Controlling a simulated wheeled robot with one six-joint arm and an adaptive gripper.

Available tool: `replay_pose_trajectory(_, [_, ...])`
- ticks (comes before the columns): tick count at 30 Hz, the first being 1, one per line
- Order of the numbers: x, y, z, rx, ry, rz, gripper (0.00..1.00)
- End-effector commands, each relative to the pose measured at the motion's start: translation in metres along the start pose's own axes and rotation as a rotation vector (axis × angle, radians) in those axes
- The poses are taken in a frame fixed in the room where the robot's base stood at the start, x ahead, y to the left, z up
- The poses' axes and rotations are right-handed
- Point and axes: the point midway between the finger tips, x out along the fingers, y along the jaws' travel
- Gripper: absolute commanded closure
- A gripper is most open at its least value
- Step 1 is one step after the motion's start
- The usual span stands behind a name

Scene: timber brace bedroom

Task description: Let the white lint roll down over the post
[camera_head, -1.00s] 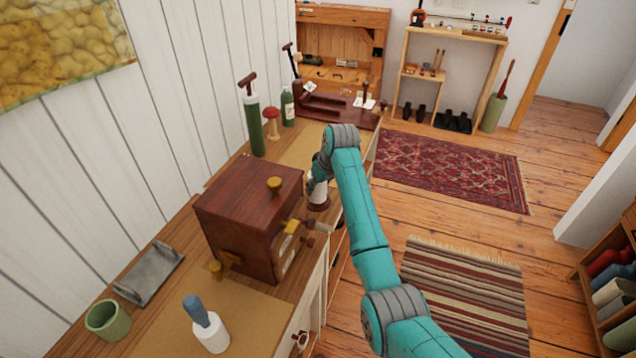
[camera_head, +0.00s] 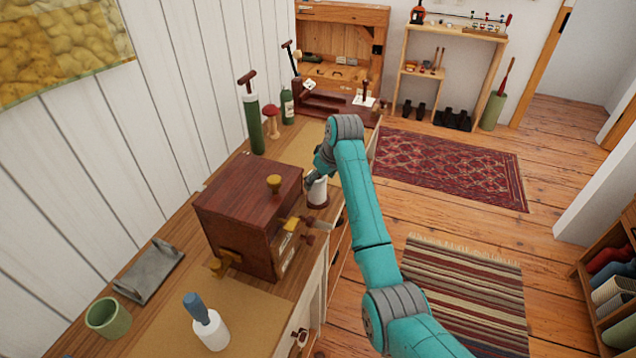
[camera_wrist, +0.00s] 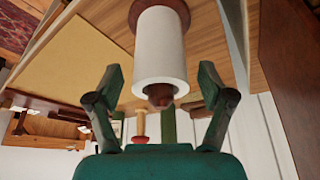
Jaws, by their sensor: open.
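The white lint roll (camera_head: 317,190) stands upright around the post on a round dark brown base (camera_head: 317,205), on the cabinet top. In the wrist view the white lint roll (camera_wrist: 160,45) reaches to the brown base (camera_wrist: 178,8), and the rounded brown tip of the post (camera_wrist: 160,96) sticks out of its near end. My gripper (camera_wrist: 162,80) is open, with one finger on each side of the roll's upper end and a gap to it on both sides. In the head view my gripper (camera_head: 317,170) is just above the roll, partly hidden by my arm.
A dark red wooden box (camera_head: 250,210) with brass-coloured knobs stands close left of the roll. A green bottle (camera_head: 287,107) and red-topped mushroom (camera_head: 271,122) stand behind.

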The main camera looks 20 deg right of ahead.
Motion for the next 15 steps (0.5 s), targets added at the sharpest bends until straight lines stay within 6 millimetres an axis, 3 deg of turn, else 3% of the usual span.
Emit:
replay_pose_trajectory(9, [-0.063,0.001,0.000,0.001,0.002,0.002,0.19])
replay_pose_trajectory(15, [-0.086,0.000,0.000,0.001,0.002,0.001,0.19])
